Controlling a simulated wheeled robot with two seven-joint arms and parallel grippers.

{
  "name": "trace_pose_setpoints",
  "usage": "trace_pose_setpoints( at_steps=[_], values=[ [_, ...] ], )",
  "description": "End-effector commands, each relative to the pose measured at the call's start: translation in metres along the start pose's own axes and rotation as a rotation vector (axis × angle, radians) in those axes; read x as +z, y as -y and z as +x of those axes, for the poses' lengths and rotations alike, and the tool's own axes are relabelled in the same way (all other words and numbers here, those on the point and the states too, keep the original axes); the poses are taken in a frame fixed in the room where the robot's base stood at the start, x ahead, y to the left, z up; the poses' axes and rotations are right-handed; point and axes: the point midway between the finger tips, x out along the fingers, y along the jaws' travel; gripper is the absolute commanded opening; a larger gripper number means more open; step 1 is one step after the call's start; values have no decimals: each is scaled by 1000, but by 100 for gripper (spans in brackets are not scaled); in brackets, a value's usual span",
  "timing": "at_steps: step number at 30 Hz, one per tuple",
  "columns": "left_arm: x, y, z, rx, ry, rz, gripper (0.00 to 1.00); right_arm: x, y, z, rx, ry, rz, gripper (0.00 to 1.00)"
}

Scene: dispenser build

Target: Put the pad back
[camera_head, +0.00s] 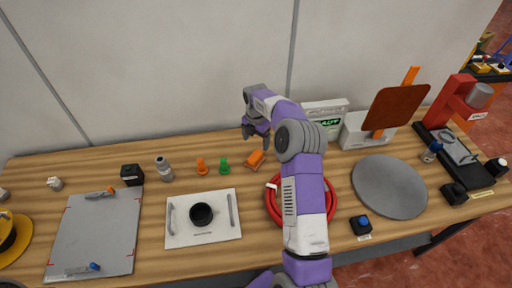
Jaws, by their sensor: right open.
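No single thing is clearly marked as the pad. A large grey round disc (388,187) lies flat at the right of the table. A white rectangular mat (185,235) lies left of my arm, with a black round cup (201,214) and two grey handle-like bars on it. A brown rounded panel (397,108) stands tilted on an orange post at the back right. My right gripper (255,133) is open, pointing down, above the back middle of the table. A small orange block (254,158) lies below it, apart from the fingers. My left gripper is out of view.
A red hose ring (274,207) lies partly behind my right arm. Small orange (201,166) and green (223,165) pieces stand near the back. A grey board (95,235) lies at left. A red and black machine (459,103) stands at right. The wall closes off the back.

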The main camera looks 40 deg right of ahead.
Motion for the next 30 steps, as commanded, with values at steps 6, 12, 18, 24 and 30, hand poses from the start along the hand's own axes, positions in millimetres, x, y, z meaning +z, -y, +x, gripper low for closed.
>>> trace_pose_setpoints(
  at_steps=[6,12,18,24,30],
  values=[
    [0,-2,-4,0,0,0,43,0,0,-24,1,1,0,88],
    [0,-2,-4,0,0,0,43,0,0,-26,-1,0,0,88],
    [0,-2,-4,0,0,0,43,0,0,-26,0,0,0,88],
    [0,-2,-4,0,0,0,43,0,0,-26,0,0,0,88],
    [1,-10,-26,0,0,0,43,0,0,-49,0,0,0,88]
  ],
)
